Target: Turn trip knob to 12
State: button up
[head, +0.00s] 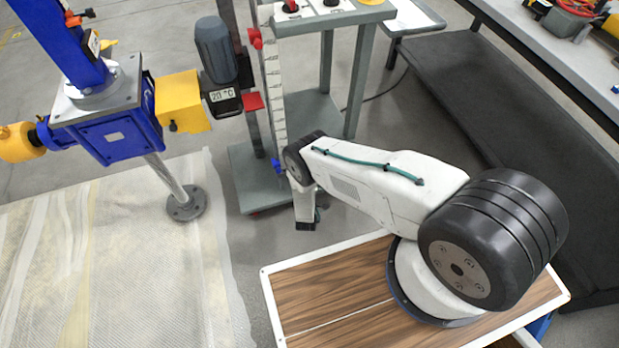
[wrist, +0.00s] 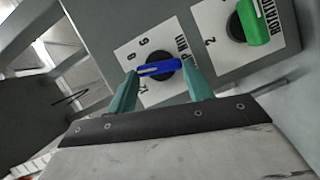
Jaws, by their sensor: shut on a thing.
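In the wrist view, a blue bar-shaped knob (wrist: 158,68) sits on a black round base on a white label plate (wrist: 136,50). Its left end lies between the mark 8 and a lower mark that looks like 12, partly beside the finger; I cannot tell which end is the pointer. The plate's text is upside down and partly hidden, ending in "MIN" or similar. My gripper (wrist: 161,80) has its two teal fingers on either side of the knob, shut on it.
In the wrist view, a green knob (wrist: 258,22) with a "ROTATION" label stands right of the blue one. A dark bench (head: 480,110) is at right.

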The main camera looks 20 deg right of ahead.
jog(key=o, duration=1)
jog(key=shift+a, duration=0.1)
jog(key=v, duration=0.7)
jog(key=shift+s+a, duration=0.1)
jog(key=shift+s, duration=0.3)
